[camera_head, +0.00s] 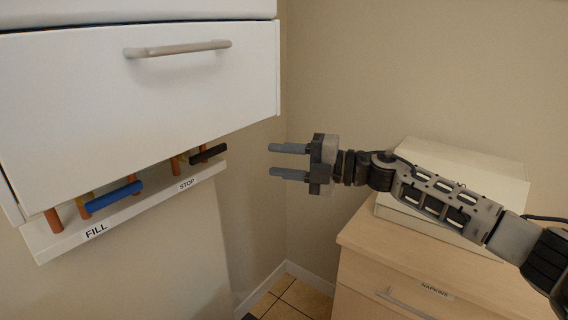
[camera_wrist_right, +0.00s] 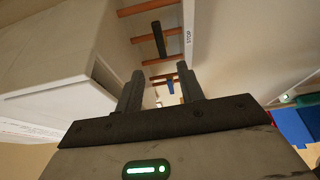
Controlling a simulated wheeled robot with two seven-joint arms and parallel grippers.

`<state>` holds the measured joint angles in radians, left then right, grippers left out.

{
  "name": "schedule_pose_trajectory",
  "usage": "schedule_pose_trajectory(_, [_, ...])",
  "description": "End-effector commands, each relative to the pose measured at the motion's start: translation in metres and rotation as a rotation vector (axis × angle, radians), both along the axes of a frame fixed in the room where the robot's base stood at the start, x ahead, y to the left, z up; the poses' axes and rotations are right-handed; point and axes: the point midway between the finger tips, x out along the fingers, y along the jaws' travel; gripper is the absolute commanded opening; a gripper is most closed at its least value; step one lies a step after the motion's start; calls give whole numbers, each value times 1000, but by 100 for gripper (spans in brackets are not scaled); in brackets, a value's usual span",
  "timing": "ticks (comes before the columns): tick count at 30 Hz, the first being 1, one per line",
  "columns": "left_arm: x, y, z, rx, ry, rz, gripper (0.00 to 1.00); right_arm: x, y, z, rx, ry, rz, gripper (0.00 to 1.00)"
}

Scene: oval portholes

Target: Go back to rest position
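My right gripper (camera_head: 288,160) is open and empty in the head view. It hangs in the air right of the white cabinet, and its two fingers point left, apart from everything. In the right wrist view its fingers (camera_wrist_right: 160,88) are spread with nothing between them. Beyond them show copper pipes and a black handle (camera_wrist_right: 158,40). My left gripper is not in view.
The white cabinet drawer (camera_head: 140,90) has a grey bar handle (camera_head: 180,48). Below it are a blue handle (camera_head: 113,196) labelled FILL and a black handle (camera_head: 208,153) labelled STOP. A white box (camera_head: 455,165) stands on a wooden dresser (camera_head: 400,262) beneath my right arm.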

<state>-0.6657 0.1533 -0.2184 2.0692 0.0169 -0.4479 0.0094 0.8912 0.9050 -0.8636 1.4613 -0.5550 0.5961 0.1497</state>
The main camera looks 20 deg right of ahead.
Motion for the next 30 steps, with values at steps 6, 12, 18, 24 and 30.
schedule_pose_trajectory(6, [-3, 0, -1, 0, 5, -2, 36, -1, -1, 1, 0, 0, 0, 38])
schedule_pose_trajectory(12, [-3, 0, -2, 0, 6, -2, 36, -1, -1, 0, 0, 0, 0, 38])
schedule_pose_trajectory(18, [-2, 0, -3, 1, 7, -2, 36, -7, 18, -21, 71, 49, -2, 38])
schedule_pose_trajectory(24, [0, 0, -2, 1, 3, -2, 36, -37, 67, -83, 342, 251, -79, 38])
schedule_pose_trajectory(30, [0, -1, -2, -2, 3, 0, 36, -81, 89, -153, 624, 537, -267, 38])
